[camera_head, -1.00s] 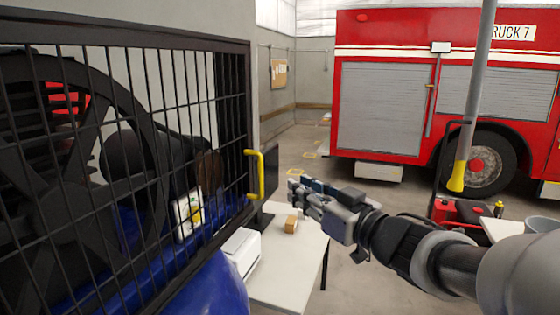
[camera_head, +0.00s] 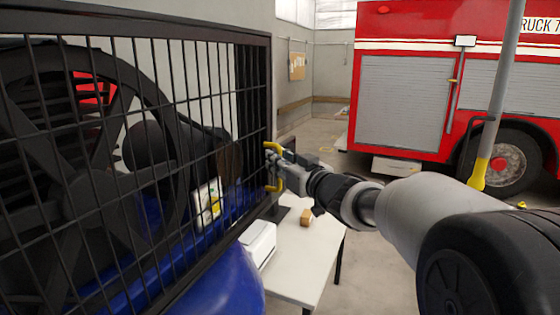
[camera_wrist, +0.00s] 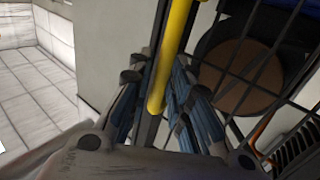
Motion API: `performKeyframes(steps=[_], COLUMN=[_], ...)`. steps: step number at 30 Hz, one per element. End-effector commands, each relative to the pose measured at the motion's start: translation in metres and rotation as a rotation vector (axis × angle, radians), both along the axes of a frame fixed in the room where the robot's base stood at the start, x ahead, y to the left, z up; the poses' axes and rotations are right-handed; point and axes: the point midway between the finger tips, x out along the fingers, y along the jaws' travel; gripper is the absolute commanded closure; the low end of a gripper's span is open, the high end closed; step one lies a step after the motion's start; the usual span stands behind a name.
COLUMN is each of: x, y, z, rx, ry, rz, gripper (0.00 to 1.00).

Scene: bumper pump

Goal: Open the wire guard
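The black wire guard (camera_head: 215,100) covers the dark wheel and blue machine on the left, and it looks closed. Its yellow handle (camera_head: 274,187) stands upright on the right edge of the frame. My gripper (camera_head: 272,160) is at the handle, reaching in from the right. In the wrist view, the yellow handle (camera_wrist: 170,60) passes between the fingers of my gripper (camera_wrist: 160,88). The fingers stand apart on both sides of the bar, with some gap visible; firm contact is not seen. My gripper hides part of the handle in the head view.
A white table (camera_head: 305,262) with a small brown box (camera_head: 306,216) stands below my arm. A red fire truck (camera_head: 400,90) is at the back right. A grey post with a yellow base (camera_head: 480,172) stands at the right.

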Motion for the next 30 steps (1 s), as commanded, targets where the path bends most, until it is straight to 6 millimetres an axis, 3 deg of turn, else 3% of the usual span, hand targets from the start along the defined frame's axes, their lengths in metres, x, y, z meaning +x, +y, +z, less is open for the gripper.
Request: performKeyframes(steps=[7, 16, 30], x=[0.0006, 0.0004, 0.0004], y=[0.0002, 0.0001, 0.0], z=[-0.0002, -0.0002, -0.0003], rx=[-0.001, -0.001, -0.001], ry=[0.001, 0.001, 0.001], rz=[-0.001, 0.0, 0.0], gripper=[0.81, 1.0, 1.0])
